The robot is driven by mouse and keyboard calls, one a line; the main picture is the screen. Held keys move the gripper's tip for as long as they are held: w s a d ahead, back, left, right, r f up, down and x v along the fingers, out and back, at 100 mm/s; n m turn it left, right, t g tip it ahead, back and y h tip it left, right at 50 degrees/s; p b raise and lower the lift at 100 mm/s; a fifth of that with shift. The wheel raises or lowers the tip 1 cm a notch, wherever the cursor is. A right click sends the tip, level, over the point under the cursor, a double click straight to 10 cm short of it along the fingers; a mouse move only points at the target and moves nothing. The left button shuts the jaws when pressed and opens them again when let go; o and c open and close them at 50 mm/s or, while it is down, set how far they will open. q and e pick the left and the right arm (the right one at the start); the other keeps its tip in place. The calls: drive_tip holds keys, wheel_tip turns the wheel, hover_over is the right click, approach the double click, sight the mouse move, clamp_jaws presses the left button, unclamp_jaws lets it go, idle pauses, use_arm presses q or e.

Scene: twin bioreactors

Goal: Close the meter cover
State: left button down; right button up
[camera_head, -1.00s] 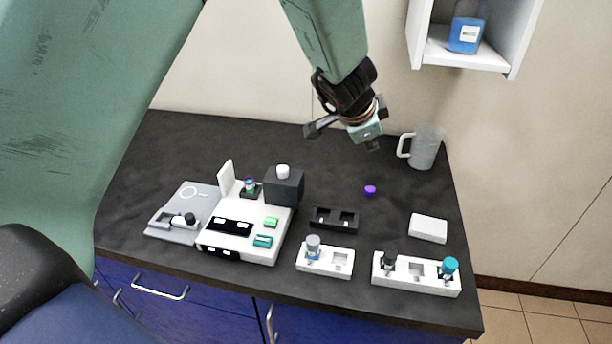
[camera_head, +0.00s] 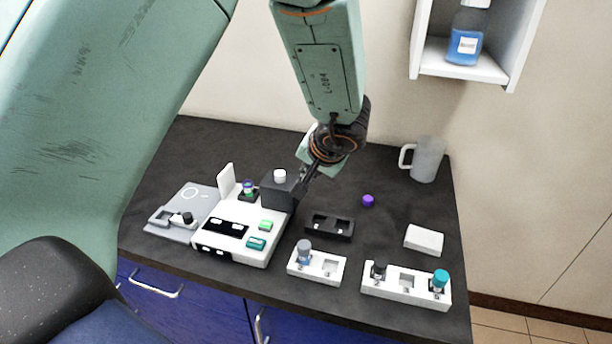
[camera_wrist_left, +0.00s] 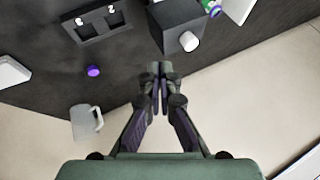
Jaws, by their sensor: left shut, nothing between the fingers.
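The meter is a white box (camera_head: 240,246) with a dark display and green buttons, on the dark bench left of centre. A thin white flap (camera_head: 226,180), apparently its cover, stands upright at the back left. Beside it a vial with a green and purple top (camera_head: 248,187) sits in a dark holder. A dark block (camera_head: 278,195) with a white knob stands at the meter's back right; the block also shows in the wrist view (camera_wrist_left: 177,22). My left gripper (camera_head: 300,186) is shut and empty beside the block's right side; contact is unclear. It also shows in the wrist view (camera_wrist_left: 161,70).
A grey plate (camera_head: 205,197) lies left of the meter. A black two-slot rack (camera_head: 330,226), white racks (camera_head: 318,265) (camera_head: 405,286) with capped vials, a white box (camera_head: 424,240), a purple cap (camera_head: 368,201) and a mug (camera_head: 427,160) stand to the right. A wall shelf hangs above right.

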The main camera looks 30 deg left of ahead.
sight(283, 179)
use_arm(q)
drive_tip(key=b+x, duration=0.1)
drive_tip(key=x, duration=0.2)
drive_tip(key=a+b+x, duration=0.1)
drive_tip(key=b+x, duration=0.1)
drive_tip(key=x, duration=0.1)
drive_tip(key=r+b+x, duration=0.1)
drive_tip(key=x, duration=0.2)
drive_tip(key=shift+a+f, duration=0.4)
drive_tip(key=shift+a, duration=0.2)
drive_tip(key=shift+s+a+r, duration=0.1)
drive_tip(key=shift+a, duration=0.15)
drive_tip(key=shift+r+b, duration=0.15)
drive_tip(key=shift+b, duration=0.15)
drive_tip(key=shift+a, duration=0.25)
drive_tip(key=shift+s+a+r+p, duration=0.1)
drive_tip(key=shift+s+a+p, duration=0.05)
drive_tip(key=shift+a+p, duration=0.45)
drive_tip(key=a+p, duration=0.2)
drive_tip(key=a, duration=0.1)
drive_tip(key=s+a+p, duration=0.1)
drive_tip(key=a+p, duration=0.2)
drive_tip(key=s+a+p, duration=0.1)
drive_tip(key=a+p, duration=0.1)
drive_tip(key=a, duration=0.1)
drive_tip(key=shift+s+a+p, duration=0.1)
drive_tip(key=shift+a+p, duration=0.2)
drive_tip(key=shift+p, duration=0.05)
